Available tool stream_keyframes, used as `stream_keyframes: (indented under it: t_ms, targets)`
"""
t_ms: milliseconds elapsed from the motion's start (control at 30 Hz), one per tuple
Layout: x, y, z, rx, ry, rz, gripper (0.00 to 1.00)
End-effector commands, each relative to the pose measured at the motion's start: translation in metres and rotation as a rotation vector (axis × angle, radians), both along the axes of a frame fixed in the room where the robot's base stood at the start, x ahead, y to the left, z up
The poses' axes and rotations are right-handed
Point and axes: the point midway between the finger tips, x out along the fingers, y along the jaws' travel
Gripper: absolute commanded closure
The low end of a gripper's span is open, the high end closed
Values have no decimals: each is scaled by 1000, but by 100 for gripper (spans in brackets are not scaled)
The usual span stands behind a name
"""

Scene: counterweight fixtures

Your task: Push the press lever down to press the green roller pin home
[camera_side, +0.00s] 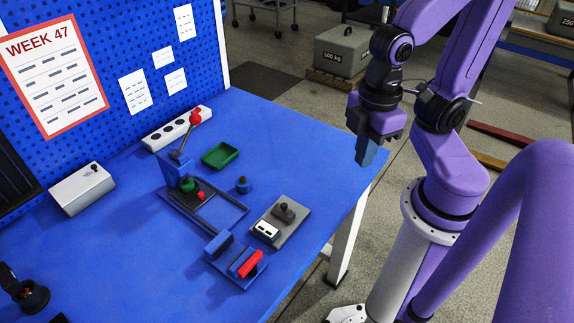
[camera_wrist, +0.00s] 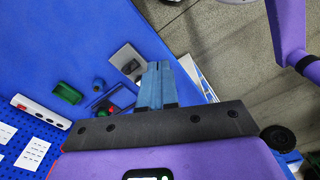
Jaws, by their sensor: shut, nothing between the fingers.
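The press (camera_side: 172,172) stands on the blue table in the side view. My gripper (camera_side: 367,158) has blue fingers, shut and empty. It hangs near the table's right edge, well apart from the press and lever. In the wrist view the shut fingers (camera_wrist: 157,86) are in front, and the press is largely hidden behind my gripper.
A green tray (camera_side: 220,155), a blue knobbed piece (camera_side: 243,186), a grey switch plate (camera_side: 295,228) and a red-handled clamp (camera_side: 250,264) lie around the press. A power strip (camera_side: 165,136) and white box (camera_side: 82,190) stand along the pegboard.

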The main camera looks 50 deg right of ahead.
Motion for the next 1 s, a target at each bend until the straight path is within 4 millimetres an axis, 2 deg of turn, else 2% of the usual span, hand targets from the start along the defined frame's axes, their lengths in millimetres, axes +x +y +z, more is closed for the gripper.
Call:
stream_keyframes:
  t_ms: [333, 467, 667, 1000]
  targets:
    - [2, 2, 1, -1, 0, -10, 100]
    - [14, 11, 6, -7, -4, -71, 100]
    - [57, 41, 25, -25, -22, -306, 100]
    - [147, 90, 57, -56, -78, -797, 100]
